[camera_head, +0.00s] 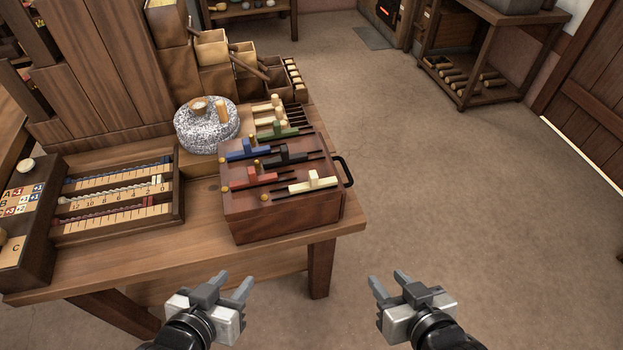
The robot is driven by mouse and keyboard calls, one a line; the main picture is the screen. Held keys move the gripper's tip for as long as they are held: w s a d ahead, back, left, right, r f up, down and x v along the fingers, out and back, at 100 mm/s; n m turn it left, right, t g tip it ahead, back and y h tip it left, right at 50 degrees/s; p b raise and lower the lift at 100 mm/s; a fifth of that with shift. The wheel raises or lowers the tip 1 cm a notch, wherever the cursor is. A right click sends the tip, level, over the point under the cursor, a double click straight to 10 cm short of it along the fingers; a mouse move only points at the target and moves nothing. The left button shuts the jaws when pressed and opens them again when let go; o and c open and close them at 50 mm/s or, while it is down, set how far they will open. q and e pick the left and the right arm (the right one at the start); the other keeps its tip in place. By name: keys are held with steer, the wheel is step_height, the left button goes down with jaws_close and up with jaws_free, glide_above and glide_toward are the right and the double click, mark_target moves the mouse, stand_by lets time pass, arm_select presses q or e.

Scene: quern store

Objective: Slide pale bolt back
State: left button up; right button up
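The pale bolt (313,183) is a cream bar with an upright knob, lying in a slot at the front right of the top of a reddish-brown wooden box (283,220). Red (254,178), black (286,154), blue (248,150) and green (276,131) bolts sit in other slots of the box. My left gripper (230,284) is open and empty, below and in front of the table edge. My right gripper (390,281) is open and empty, to the right of it, over the floor. Both are apart from the box.
The box stands near the right end of a wooden table (205,205) and has a black handle (346,170) on its right side. A speckled quern stone (206,132) stands behind it. A scale board (115,200) lies at left. Floor to the right is clear.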

steer(key=shift+s, duration=0.1)
steer(key=m+t+p, duration=0.2)
steer(key=m+p, duration=0.1)
steer(key=m, duration=3.2)
glide_toward(315, 179)
steer(key=b+x, duration=0.2)
steer(key=x, duration=0.9)
